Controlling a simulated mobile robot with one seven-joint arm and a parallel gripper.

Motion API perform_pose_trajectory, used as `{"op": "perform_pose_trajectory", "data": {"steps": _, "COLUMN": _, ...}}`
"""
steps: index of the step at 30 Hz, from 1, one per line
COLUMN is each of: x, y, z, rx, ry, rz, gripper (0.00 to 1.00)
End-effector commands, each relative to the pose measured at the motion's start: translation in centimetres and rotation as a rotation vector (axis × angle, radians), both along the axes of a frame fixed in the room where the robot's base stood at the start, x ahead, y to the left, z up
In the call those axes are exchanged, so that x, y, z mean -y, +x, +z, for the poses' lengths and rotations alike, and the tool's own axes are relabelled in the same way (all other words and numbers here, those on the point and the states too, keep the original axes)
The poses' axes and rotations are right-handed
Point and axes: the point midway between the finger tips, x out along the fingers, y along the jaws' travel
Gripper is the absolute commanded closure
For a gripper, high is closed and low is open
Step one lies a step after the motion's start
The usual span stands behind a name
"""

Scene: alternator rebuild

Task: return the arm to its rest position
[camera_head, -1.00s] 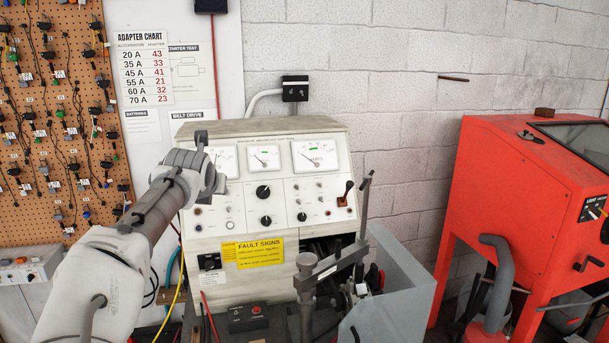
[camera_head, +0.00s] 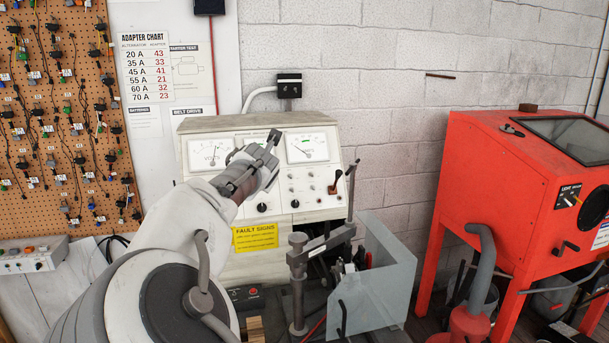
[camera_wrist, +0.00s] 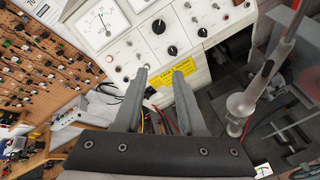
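My gripper (camera_head: 250,165) is raised in front of the test bench panel (camera_head: 310,185) in the head view, with my arm coming up from the lower left. In the wrist view my gripper (camera_wrist: 160,82) shows its two grey fingers apart, with nothing between them. Behind the fingers are the bench's dials, knobs and the yellow fault signs label (camera_wrist: 168,82). The gripper appears apart from the bench. My arm hides part of the bench's left side in the head view.
A grey post with a clamp arm (camera_head: 298,265) and a grey guard (camera_head: 385,275) stand at the bench front. A red blasting cabinet (camera_head: 495,190) is at right. A pegboard with connectors (camera_head: 70,130) is at left, above a small control box (camera_head: 33,255).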

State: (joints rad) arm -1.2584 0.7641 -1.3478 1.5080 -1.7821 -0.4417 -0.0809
Motion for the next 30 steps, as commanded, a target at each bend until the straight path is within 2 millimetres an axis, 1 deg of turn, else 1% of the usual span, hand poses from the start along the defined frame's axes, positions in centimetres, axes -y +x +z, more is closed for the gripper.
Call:
{"op": "perform_pose_trajectory", "data": {"steps": 1, "x": 2.9, "y": 0.6, "z": 0.1, "rx": 0.001, "ry": 0.107, "rz": -0.063, "gripper": 0.6}}
{"op": "perform_pose_trajectory", "data": {"steps": 2, "x": 4.6, "y": 0.9, "z": 0.2, "rx": 0.004, "ry": 0.17, "rz": -0.104, "gripper": 0.6}}
{"op": "perform_pose_trajectory", "data": {"steps": 3, "x": 6.8, "y": 1.1, "z": 0.3, "rx": 0.008, "ry": 0.256, "rz": -0.16, "gripper": 0.6}}
{"op": "perform_pose_trajectory", "data": {"steps": 5, "x": 10.3, "y": 1.3, "z": 0.3, "rx": 0.014, "ry": 0.387, "rz": -0.254, "gripper": 0.6}}
{"op": "perform_pose_trajectory", "data": {"steps": 6, "x": 12.6, "y": 1.2, "z": 0.3, "rx": 0.018, "ry": 0.473, "rz": -0.317, "gripper": 0.6}}
{"op": "perform_pose_trajectory", "data": {"steps": 8, "x": 16.0, "y": 0.7, "z": 0.1, "rx": 0.022, "ry": 0.598, "rz": -0.416, "gripper": 0.6}}
{"op": "perform_pose_trajectory", "data": {"steps": 9, "x": 18.1, "y": 0.3, "z": -0.1, "rx": 0.024, "ry": 0.68, "rz": -0.482, "gripper": 0.6}}
{"op": "perform_pose_trajectory", "data": {"steps": 11, "x": 21.1, "y": -0.7, "z": -0.4, "rx": 0.025, "ry": 0.797, "rz": -0.581, "gripper": 0.6}}
{"op": "perform_pose_trajectory", "data": {"steps": 12, "x": 23.0, "y": -1.6, "z": -0.7, "rx": 0.023, "ry": 0.871, "rz": -0.646, "gripper": 0.6}}
{"op": "perform_pose_trajectory", "data": {"steps": 14, "x": 25.4, "y": -3.1, "z": -1.1, "rx": 0.019, "ry": 0.979, "rz": -0.744, "gripper": 0.6}}
{"op": "perform_pose_trajectory", "data": {"steps": 15, "x": 26.9, "y": -4.2, "z": -1.5, "rx": 0.014, "ry": 1.048, "rz": -0.807, "gripper": 0.6}}
{"op": "perform_pose_trajectory", "data": {"steps": 17, "x": 28.9, "y": -6.1, "z": -2.0, "rx": 0.004, "ry": 1.146, "rz": -0.901, "gripper": 0.6}}
{"op": "perform_pose_trajectory", "data": {"steps": 18, "x": 30.0, "y": -7.5, "z": -2.4, "rx": -0.005, "ry": 1.207, "rz": -0.962, "gripper": 0.6}}
{"op": "perform_pose_trajectory", "data": {"steps": 20, "x": 31.3, "y": -9.7, "z": -2.9, "rx": -0.022, "ry": 1.297, "rz": -1.053, "gripper": 0.6}}
{"op": "perform_pose_trajectory", "data": {"steps": 22, "x": 32.4, "y": -12.5, "z": -3.5, "rx": -0.047, "ry": 1.392, "rz": -1.152, "gripper": 0.6}}
{"op": "perform_pose_trajectory", "data": {"steps": 23, "x": 32.7, "y": -13.8, "z": -3.8, "rx": -0.059, "ry": 1.431, "rz": -1.194, "gripper": 0.6}}
{"op": "perform_pose_trajectory", "data": {"steps": 24, "x": 33.0, "y": -15.5, "z": -4.2, "rx": -0.077, "ry": 1.479, "rz": -1.248, "gripper": 0.6}}
{"op": "perform_pose_trajectory", "data": {"steps": 26, "x": 33.2, "y": -18.1, "z": -4.7, "rx": -0.106, "ry": 1.549, "rz": -1.324, "gripper": 0.6}}
{"op": "perform_pose_trajectory", "data": {"steps": 27, "x": 33.2, "y": -19.9, "z": -5.0, "rx": -0.127, "ry": 1.589, "rz": -1.374, "gripper": 0.6}}
{"op": "perform_pose_trajectory", "data": {"steps": 29, "x": 32.8, "y": -22.7, "z": -5.5, "rx": -0.161, "ry": 1.646, "rz": -1.444, "gripper": 0.6}}
{"op": "perform_pose_trajectory", "data": {"steps": 30, "x": 32.5, "y": -24.5, "z": -5.8, "rx": -0.184, "ry": 1.679, "rz": -1.489, "gripper": 0.6}}
